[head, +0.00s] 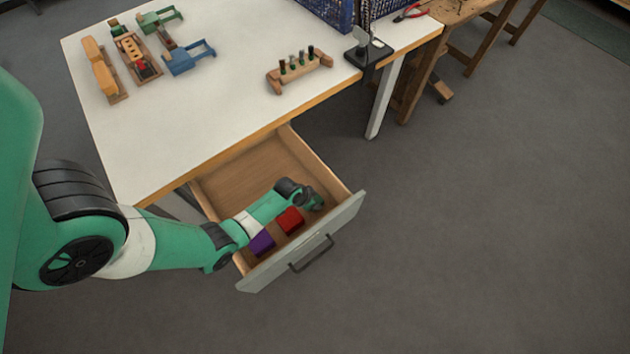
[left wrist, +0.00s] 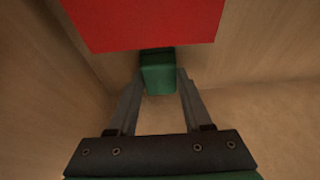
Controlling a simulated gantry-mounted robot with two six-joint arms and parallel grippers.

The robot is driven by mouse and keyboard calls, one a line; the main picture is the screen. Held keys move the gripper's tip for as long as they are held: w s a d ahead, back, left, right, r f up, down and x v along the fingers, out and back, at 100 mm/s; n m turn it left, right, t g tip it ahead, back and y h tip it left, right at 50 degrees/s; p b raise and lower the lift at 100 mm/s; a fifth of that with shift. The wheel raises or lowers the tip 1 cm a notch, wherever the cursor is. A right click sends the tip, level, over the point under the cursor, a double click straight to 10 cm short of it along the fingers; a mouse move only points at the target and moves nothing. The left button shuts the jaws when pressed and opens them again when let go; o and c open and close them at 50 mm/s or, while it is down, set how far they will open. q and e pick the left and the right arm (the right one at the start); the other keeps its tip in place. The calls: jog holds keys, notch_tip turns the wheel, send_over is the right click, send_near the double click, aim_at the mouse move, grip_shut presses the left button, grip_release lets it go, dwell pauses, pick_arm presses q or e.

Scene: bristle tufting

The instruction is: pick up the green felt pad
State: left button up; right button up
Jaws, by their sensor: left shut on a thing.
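The green felt pad (left wrist: 158,75) shows in the left wrist view between the fingertips of my left gripper (left wrist: 160,82), which is shut on it. In the head view my left gripper (head: 314,204) reaches down into the open drawer (head: 240,172), near its front right corner. The pad is hard to make out there against my green arm. A red pad (head: 290,220) lies in the drawer just left of the gripper; it also shows large and close in the left wrist view (left wrist: 145,22). My right gripper is not in view.
A purple pad (head: 262,243) lies by the drawer front, partly under my left arm. The drawer front has a dark handle (head: 311,254). The white table (head: 210,115) above holds wooden fixtures, a peg rack (head: 300,71) and a blue crate (head: 325,10). The drawer's back is bare.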

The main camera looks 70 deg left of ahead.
pick_arm(q)
grip_shut()
notch_tip(320, 180, up, 42)
jog(key=p, duration=4.1)
jog(key=shift+f+p, duration=0.15)
jog(key=shift+p, duration=0.2)
jog(key=shift+f, duration=0.1)
